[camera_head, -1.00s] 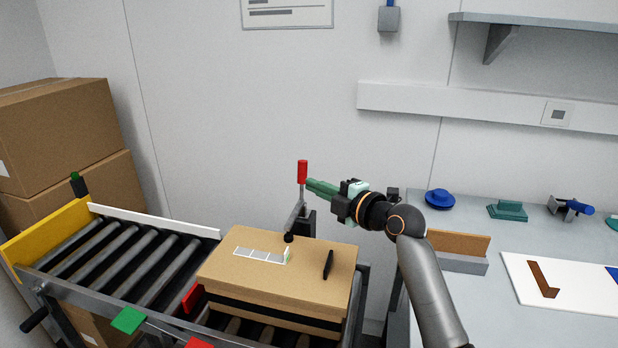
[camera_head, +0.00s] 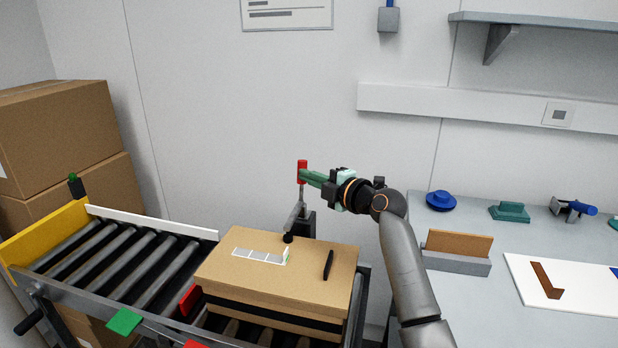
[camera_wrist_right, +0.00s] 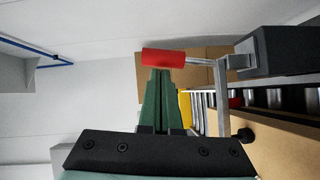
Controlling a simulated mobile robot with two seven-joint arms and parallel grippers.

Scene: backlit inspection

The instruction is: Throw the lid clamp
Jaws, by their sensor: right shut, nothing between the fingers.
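The lid clamp has a red handle (camera_head: 302,165) standing upright, a grey metal arm (camera_head: 297,216) and a black pad (camera_head: 288,238) at the back edge of the cardboard box's lid (camera_head: 318,284). My right gripper (camera_head: 304,177) is shut, with its green fingers together and empty. Its tips are at the red handle; in the wrist view the handle (camera_wrist_right: 177,58) lies right across the fingertips (camera_wrist_right: 162,72). Whether they touch is hard to tell. The clamp's dark base (camera_wrist_right: 285,50) also shows there. My left gripper is not in view.
The box stands on a roller conveyor (camera_head: 125,262) with a yellow end plate (camera_head: 48,240). A black handle (camera_head: 328,265) is on the lid. Stacked cartons (camera_head: 60,130) are at left. A grey bench (camera_head: 480,300) with several small parts is at right. The wall is close behind.

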